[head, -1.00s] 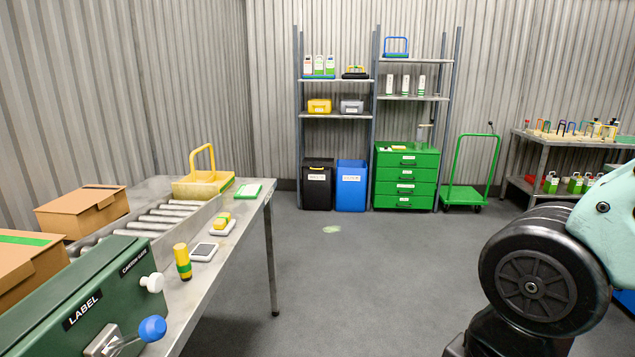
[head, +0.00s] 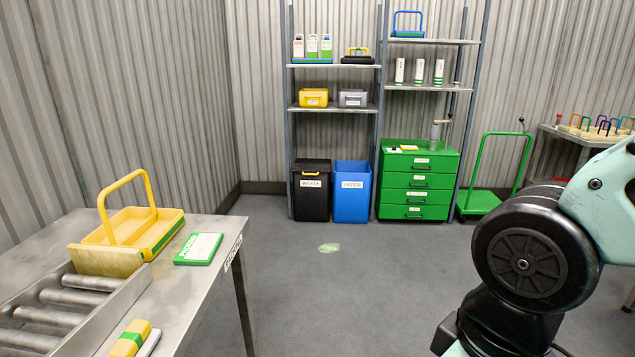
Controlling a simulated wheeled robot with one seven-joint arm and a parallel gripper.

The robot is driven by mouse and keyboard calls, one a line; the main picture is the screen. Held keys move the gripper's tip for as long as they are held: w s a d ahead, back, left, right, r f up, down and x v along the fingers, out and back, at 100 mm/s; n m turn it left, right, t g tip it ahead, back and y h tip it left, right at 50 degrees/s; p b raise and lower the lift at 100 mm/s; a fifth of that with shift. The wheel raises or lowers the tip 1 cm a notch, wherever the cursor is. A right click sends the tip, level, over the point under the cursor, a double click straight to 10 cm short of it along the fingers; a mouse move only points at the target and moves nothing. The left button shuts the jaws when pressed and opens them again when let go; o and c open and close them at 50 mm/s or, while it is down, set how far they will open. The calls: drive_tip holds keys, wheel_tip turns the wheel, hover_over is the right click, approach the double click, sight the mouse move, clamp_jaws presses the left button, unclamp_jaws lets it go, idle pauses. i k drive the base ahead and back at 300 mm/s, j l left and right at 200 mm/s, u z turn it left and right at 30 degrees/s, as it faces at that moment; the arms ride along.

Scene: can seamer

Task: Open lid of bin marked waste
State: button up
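The black bin (head: 311,198) stands on the floor at the back wall, under the left shelf unit. Its white label appears to read WASTE, and a small yellow handle (head: 311,173) shows at its upper front. Its lid looks closed. A blue bin (head: 351,196) with a white label stands right beside it. My gripper is not in view; only my arm shows at the right, well in front of the bins.
A metal table (head: 215,232) with rollers and a yellow tray (head: 150,232) fills the left front. A green drawer cabinet (head: 417,185) and a green trolley (head: 480,203) stand right of the bins. The floor (head: 310,290) between is clear except a pale greenish patch (head: 329,248).

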sight(303, 165)
drive_tip(key=i, duration=3.85)
drive_tip(key=i+l+u, duration=0.1)
drive_tip(key=i+u, duration=0.3)
drive_tip(key=i, duration=0.05)
